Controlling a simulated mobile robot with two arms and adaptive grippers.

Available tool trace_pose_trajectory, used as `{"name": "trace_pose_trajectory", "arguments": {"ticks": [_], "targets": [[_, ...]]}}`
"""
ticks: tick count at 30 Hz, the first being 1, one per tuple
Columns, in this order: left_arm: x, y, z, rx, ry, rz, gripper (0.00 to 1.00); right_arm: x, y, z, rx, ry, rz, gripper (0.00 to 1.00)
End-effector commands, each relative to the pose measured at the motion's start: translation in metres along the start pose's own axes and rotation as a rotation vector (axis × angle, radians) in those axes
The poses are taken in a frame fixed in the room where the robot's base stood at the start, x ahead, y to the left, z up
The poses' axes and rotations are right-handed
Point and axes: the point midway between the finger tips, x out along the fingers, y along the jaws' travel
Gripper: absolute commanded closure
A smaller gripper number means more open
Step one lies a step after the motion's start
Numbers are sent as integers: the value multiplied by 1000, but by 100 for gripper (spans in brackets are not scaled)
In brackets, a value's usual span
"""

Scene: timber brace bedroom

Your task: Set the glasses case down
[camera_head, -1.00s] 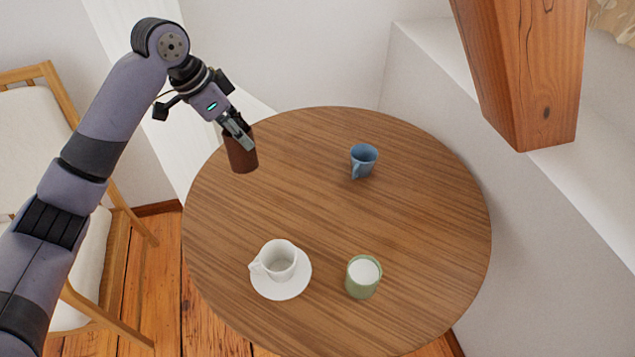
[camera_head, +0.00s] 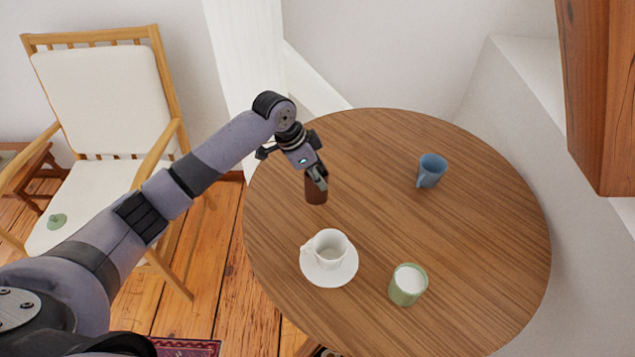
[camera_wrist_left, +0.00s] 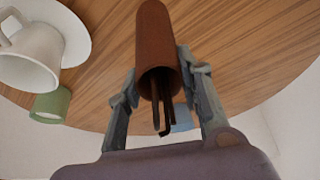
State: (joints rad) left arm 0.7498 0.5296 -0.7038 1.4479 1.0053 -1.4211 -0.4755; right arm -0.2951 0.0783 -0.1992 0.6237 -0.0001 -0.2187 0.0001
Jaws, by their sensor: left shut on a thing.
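The glasses case (camera_head: 316,190) is a brown, open-ended tube with dark thin parts showing inside its mouth in the left wrist view (camera_wrist_left: 158,45). My left gripper (camera_head: 318,178) is shut on it near the left side of the round wooden table (camera_head: 400,220). In the left wrist view its two fingers (camera_wrist_left: 158,98) lie on either side of the case. The case looks about upright in the head view. I cannot tell whether its lower end touches the tabletop. My right gripper is not in view.
A white cup (camera_head: 329,246) on a saucer (camera_head: 336,279) stands in front of the case. A green cup (camera_head: 408,285) with white contents is at the front, and a blue mug (camera_head: 431,170) is at the right. The table's middle is clear. A cushioned chair (camera_head: 105,100) stands left.

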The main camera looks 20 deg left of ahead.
Motion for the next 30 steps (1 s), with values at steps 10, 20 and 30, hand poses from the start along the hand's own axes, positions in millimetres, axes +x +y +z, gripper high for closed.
{"name": "trace_pose_trajectory", "arguments": {"ticks": [10, 20, 30], "targets": [[34, 0, 14, 0, 0, 0, 100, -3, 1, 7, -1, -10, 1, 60], [36, 1, 15, -1, -1, 0, 63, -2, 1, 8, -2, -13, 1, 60], [36, 1, 15, -1, -1, 1, 46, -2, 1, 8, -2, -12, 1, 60]]}}
